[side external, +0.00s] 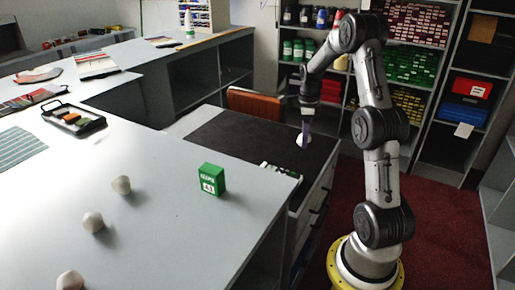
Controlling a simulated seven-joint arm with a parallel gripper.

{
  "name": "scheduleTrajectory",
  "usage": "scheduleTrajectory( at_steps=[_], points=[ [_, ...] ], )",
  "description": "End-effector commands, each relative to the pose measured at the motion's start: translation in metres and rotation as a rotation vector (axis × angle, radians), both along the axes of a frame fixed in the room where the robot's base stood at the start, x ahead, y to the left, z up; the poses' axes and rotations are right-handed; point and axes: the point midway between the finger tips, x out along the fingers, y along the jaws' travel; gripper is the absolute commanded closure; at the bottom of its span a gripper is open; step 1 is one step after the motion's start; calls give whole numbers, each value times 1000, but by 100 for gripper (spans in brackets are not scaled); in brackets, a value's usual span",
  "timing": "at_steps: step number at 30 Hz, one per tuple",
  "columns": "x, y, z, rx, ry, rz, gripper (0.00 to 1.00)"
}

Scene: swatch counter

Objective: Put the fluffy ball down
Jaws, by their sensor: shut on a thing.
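A small whitish ball (302,142) is at the tip of my gripper (306,133), over the dark counter section. My gripper points down and is shut on this ball. At this size I cannot tell whether the ball touches the dark surface or hangs just above it. Three other pale balls lie apart on the light grey counter: one (121,185) farther back, one (93,222) in the middle and one (69,281) at the front edge of the picture. Which of the balls are fluffy is too small to tell.
A green box (212,179) marked 43 stands on the grey counter. A swatch strip (281,172) lies near the dark section's (229,134) front edge. A black tray (74,119) holds coloured pieces at left. An orange-brown chair back (255,103) rises behind. The dark section is mostly bare.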

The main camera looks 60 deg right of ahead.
Motion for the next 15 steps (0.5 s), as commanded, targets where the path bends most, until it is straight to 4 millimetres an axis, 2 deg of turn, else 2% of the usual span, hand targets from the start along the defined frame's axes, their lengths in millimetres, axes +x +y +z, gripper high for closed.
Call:
scheduleTrajectory(
  at_steps=[4,15],
  points=[
    [10,-16,-10,1,0,-6,97],
    [55,-69,-41,0,0,-5,97]
  ],
)
